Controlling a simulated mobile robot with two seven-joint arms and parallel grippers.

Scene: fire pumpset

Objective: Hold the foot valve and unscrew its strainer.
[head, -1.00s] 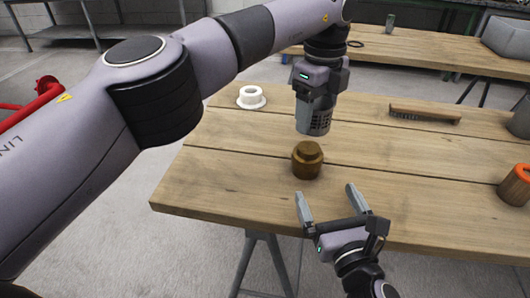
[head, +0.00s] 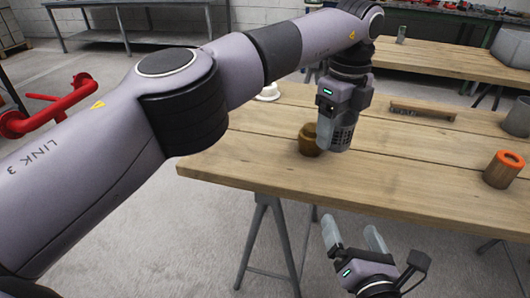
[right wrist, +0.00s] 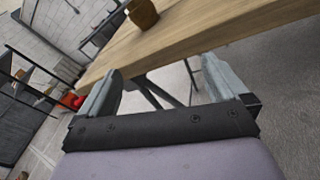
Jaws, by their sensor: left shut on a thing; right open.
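The brown brass-coloured valve body (head: 307,142) stands upright on the wooden table (head: 255,165), near its front edge. It also shows at the top of the right wrist view (right wrist: 143,12). My right gripper (head: 350,238) is open and empty, in front of and below the table's front edge. It also shows open in the right wrist view (right wrist: 160,90).
A white flanged ring (head: 268,92) lies at the back left, partly behind my left arm. A brush (head: 422,112) lies at the back of the table. An orange-topped cylinder (head: 503,170) stands at the right. The middle right of the table is clear.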

